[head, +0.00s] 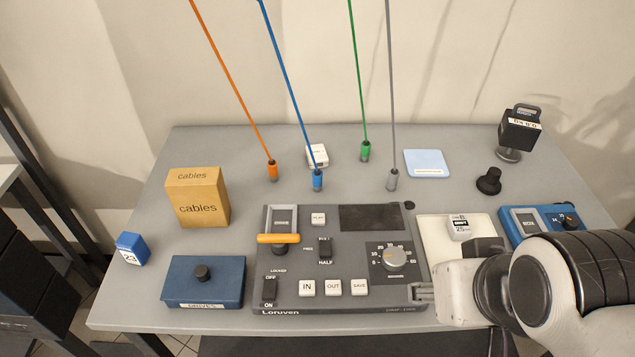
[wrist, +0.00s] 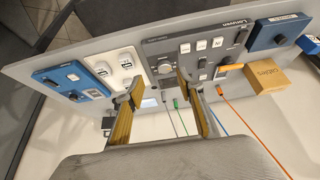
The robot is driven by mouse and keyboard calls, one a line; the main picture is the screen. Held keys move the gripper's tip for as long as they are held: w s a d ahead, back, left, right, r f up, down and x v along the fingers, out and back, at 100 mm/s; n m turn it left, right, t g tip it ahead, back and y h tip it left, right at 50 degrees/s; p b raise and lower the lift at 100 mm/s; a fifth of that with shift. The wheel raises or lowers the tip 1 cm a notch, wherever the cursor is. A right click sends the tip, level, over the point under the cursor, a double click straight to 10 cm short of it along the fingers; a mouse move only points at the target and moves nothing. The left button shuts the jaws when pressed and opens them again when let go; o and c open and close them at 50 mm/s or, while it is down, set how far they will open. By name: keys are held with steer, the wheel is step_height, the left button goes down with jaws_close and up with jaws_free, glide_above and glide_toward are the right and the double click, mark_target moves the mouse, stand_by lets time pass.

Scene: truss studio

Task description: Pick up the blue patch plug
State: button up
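The blue patch plug (head: 317,181) stands on the grey table in the head view, with a blue cable running up from it. It is between the orange plug (head: 272,171) and the green plug (head: 365,151). In the wrist view the blue cable (wrist: 216,123) shows beside the right finger; its plug is mostly hidden or too small to tell. My gripper (wrist: 160,79) is open and empty, its two fingers wide apart. In the head view it is at the front right, well apart from the blue plug.
A grey plug (head: 392,180) also stands on a cable at the back. A white block (head: 317,156) is just behind the blue plug. The grey control console (head: 340,290) lies in front of the plugs. A cables box (head: 197,198) stands left. Hanging cables rise above the plugs.

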steer(key=shift+w, duration=0.1)
steer(key=w+d+r+n+t+h, duration=0.1)
steer(key=w+d+n+t, duration=0.15)
steer(key=w+n, duration=0.75)
steer(key=w+d+r+n+t+h, duration=0.15)
steer(key=w+d+n, duration=0.35)
steer(key=w, duration=1)
steer(key=w+a+f+n+t+y, duration=0.1)
steer(key=w+a+f+n+y, duration=0.1)
steer(key=w+n, duration=0.35)
steer(key=w+a+f+n+t+y, duration=0.1)
steer(key=w+a+f+n+y, duration=0.15)
steer(key=w+n, duration=0.35)
steer(key=a+f+n+g+y, duration=0.1)
steer(key=a+f+n+y, duration=0.1)
steer(key=n, duration=0.4)
steer(key=w+a+f+n+y, duration=0.1)
steer(key=a+f+n+y, duration=0.2)
steer(key=a+f+n, duration=0.2)
steer(key=a+f+n+g+y, duration=0.1)
steer(key=a+f+n+y, duration=0.2)
steer(key=f+n, duration=0.4)
steer(key=shift+w+a+n+g, duration=0.3)
steer(key=shift+a+n, duration=0.05)
steer(key=shift+a, duration=0.25)
steer(key=shift+s+a+f+n, duration=0.2)
steer(key=shift+a+n, duration=0.05)
steer(key=shift+n, duration=0.15)
